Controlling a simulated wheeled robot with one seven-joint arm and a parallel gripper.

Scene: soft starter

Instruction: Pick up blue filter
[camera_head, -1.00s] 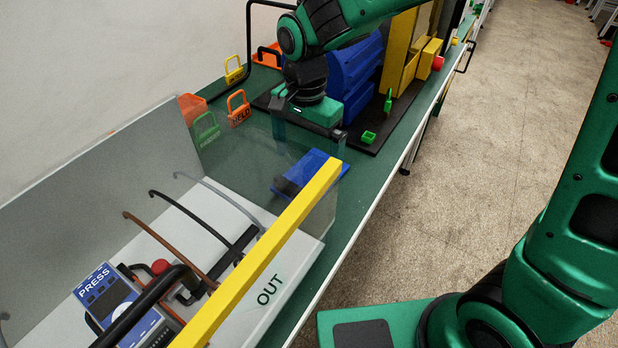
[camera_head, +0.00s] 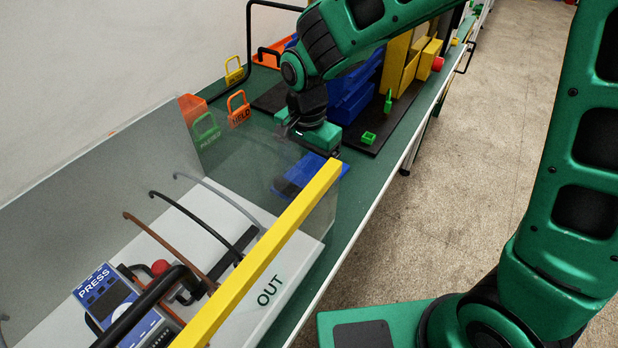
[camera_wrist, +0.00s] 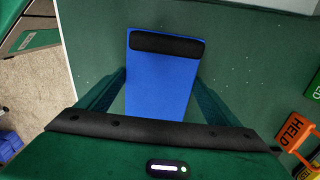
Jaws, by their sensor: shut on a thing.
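The blue filter (camera_head: 298,182) is a flat blue block with a black strip at one end, and it sits on the green bench top behind the clear panel. In the wrist view the filter (camera_wrist: 160,85) lies between the two fingers, with its black strip at the far end. My gripper (camera_head: 313,152) is down over the filter, and its fingers hold the filter's two sides in the wrist view (camera_wrist: 162,98). The body of my gripper hides the near end of the filter.
A machine with clear panels and a yellow rail (camera_head: 262,255) stands close in front. Orange (camera_head: 238,109) and green (camera_head: 206,131) padlock-like tags are left of the filter.

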